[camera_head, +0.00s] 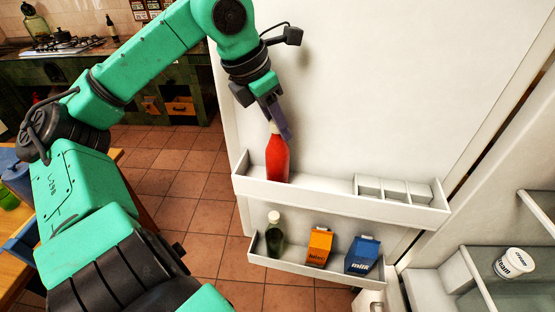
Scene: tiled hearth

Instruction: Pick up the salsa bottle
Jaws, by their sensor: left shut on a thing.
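The salsa bottle (277,160) is red with a pale cap. It stands upright at the left end of the upper shelf (335,198) on the open fridge door. Its base is hidden behind the shelf's front wall. My left gripper (279,128) reaches down from above and is shut on the bottle's top. The fingers partly hide the cap. My right gripper is not in view.
The lower door shelf (310,268) holds a dark green bottle (274,236), an orange carton (319,246) and a blue milk carton (362,254). An egg holder (393,190) sits on the upper shelf. A white tub (514,263) is inside the fridge. A wooden table stands at left.

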